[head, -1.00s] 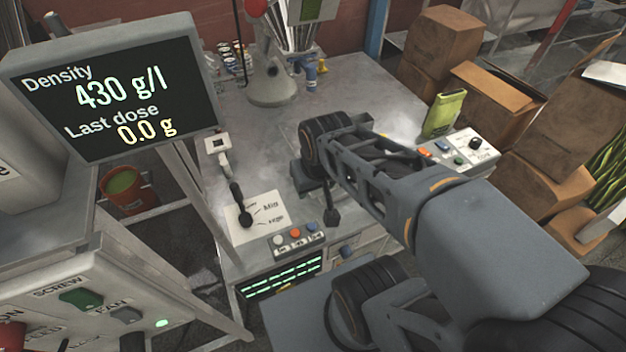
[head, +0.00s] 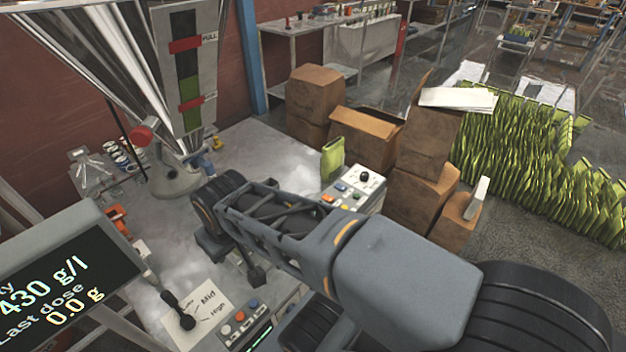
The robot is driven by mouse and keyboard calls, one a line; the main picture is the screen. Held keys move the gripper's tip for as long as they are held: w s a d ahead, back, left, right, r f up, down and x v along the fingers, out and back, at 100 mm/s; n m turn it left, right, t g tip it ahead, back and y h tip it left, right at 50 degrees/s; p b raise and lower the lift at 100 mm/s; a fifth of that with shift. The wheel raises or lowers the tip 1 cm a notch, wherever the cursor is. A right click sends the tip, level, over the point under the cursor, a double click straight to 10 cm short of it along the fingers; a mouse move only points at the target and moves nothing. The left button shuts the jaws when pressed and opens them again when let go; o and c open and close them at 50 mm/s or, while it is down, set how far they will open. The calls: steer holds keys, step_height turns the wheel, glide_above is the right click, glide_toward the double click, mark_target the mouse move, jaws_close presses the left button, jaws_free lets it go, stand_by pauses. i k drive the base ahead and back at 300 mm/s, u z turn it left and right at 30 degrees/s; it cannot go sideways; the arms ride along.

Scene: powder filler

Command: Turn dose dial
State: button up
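A round black knob (head: 365,175), which looks like the dose dial, sits on a light control box (head: 350,190) on the table, right of centre in the head view. The box also has blue, orange and green buttons. My gripper (head: 236,262) hangs over the table, left of and nearer than the box, clear of the knob. Its dark end parts show below my forearm, but their gap is too unclear to tell open from shut. I see nothing held in it.
A green pouch (head: 332,158) stands behind the control box. Cardboard boxes (head: 364,133) crowd the right side. A black lever (head: 180,312) by a Mid/High label and a display (head: 60,280) reading 430 g/l and 0.0 g are at lower left. The table middle (head: 265,150) is clear.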

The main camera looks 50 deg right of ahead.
mark_target(364, 175)
steer(key=z, duration=0.45)
steer(key=k, duration=1.1)
steer(key=z, duration=0.45)
steer(key=i, duration=0.5)
steer(key=z, duration=1.1)
steer(key=k, duration=1.3)
steer(key=z, duration=0.85)
steer(key=i, duration=1.5)
steer(key=u, duration=0.2)
steer(key=i, duration=1.05)
steer(key=u, duration=0.65)
